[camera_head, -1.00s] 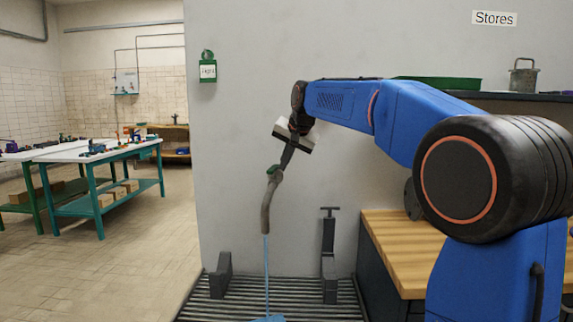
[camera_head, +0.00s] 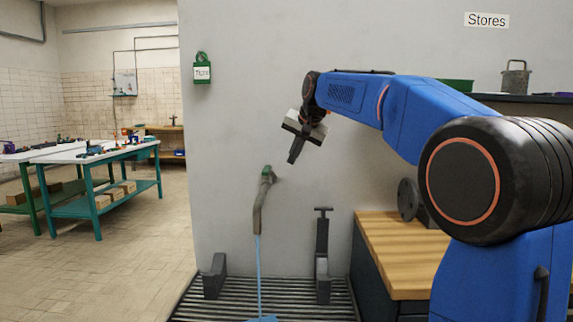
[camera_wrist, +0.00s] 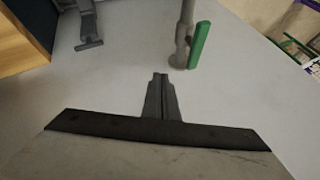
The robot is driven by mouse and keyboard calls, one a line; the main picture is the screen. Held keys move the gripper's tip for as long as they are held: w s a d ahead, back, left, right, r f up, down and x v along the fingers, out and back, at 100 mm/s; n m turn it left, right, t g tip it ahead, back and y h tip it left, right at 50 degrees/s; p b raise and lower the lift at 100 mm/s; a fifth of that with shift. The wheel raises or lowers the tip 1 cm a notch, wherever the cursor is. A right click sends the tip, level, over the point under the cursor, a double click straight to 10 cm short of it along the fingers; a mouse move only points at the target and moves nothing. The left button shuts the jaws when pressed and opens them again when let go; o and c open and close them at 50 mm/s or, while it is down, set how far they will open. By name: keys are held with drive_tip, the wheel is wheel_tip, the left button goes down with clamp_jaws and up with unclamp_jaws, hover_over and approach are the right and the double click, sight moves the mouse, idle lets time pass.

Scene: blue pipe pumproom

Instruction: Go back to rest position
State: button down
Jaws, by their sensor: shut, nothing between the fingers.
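My gripper (camera_head: 294,156) hangs in front of the grey wall, its fingers pointing down and a little left. It is shut and empty; the closed fingers also show in the wrist view (camera_wrist: 160,78). A grey curved spout with a green handle (camera_head: 266,172) is just left of and below my fingertips, apart from them. A blue stream runs from the spout down to the floor grating. The green handle also shows in the wrist view (camera_wrist: 199,45), ahead and to the right of the fingers.
A wooden-topped bench (camera_head: 400,255) stands below my arm on the right. A dark shelf with a green tray (camera_head: 456,86) and a metal pot (camera_head: 515,77) is behind my arm. A slatted grating (camera_head: 240,305) with dark posts lies below. The floor at left is open, with teal tables (camera_head: 105,165) beyond.

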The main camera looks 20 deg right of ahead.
drive_tip(key=s+d+r, duration=0.2)
drive_tip(key=s+r, duration=0.1)
drive_tip(key=r, duration=0.2)
drive_tip(key=s+f+n, duration=0.1)
drive_tip(key=s+f, duration=0.4)
drive_tip(key=s, duration=0.3)
drive_tip(key=s+f+n+g, duration=0.1)
drive_tip(key=s+f, duration=0.3)
drive_tip(key=s, duration=0.3)
drive_tip(key=s+f+n, duration=0.1)
drive_tip(key=s+f, duration=0.4)
drive_tip(key=s, duration=0.3)
drive_tip(key=s+d+f+n+g+h, duration=0.1)
drive_tip(key=s+f+n, duration=0.2)
drive_tip(key=s+f, duration=1.9)
drive_tip(key=shift+f+h, duration=0.3)
